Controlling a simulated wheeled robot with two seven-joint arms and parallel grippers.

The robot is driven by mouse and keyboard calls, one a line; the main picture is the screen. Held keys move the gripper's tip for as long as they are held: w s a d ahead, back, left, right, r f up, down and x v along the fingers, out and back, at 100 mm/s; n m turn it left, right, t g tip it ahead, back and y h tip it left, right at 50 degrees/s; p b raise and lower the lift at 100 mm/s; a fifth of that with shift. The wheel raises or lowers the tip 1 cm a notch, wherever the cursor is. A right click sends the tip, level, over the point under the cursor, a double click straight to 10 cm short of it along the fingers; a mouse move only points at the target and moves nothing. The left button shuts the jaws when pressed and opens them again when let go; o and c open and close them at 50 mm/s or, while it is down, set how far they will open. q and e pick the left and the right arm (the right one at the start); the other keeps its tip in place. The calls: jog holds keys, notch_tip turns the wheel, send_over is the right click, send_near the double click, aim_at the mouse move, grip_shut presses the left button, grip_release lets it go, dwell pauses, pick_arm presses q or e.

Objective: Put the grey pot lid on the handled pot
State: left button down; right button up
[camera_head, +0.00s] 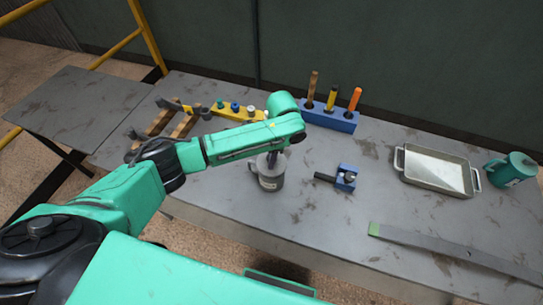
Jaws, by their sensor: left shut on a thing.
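My left gripper (272,157) reaches down from the end of my green arm, directly over a dark grey pot (270,183) with a pale label near the table's front edge. The gripper is shut on the grey pot lid (262,163), at the pot's mouth. The gripper and wrist partly hide the lid, and I cannot tell whether it is seated on the rim or just above it. The pot stands upright. Its handle is not clear to me. My right gripper is not in view.
On the grey table (320,220), a blue clamp-like block (346,177) lies right of the pot. A blue rack (328,118) with handled tools stands behind. Further right are a metal tray (437,172), a green mug (510,170) and a long flat bar (450,247). Wooden and yellow racks are at left.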

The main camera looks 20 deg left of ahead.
pick_arm(q)
jog(key=shift+f, duration=0.6)
jog(key=shift+f, duration=0.25)
dwell(0.6)
jog(key=shift+c, duration=2)
grip_release()
jog(key=o, duration=0.4)
jog(key=shift+r, duration=0.1)
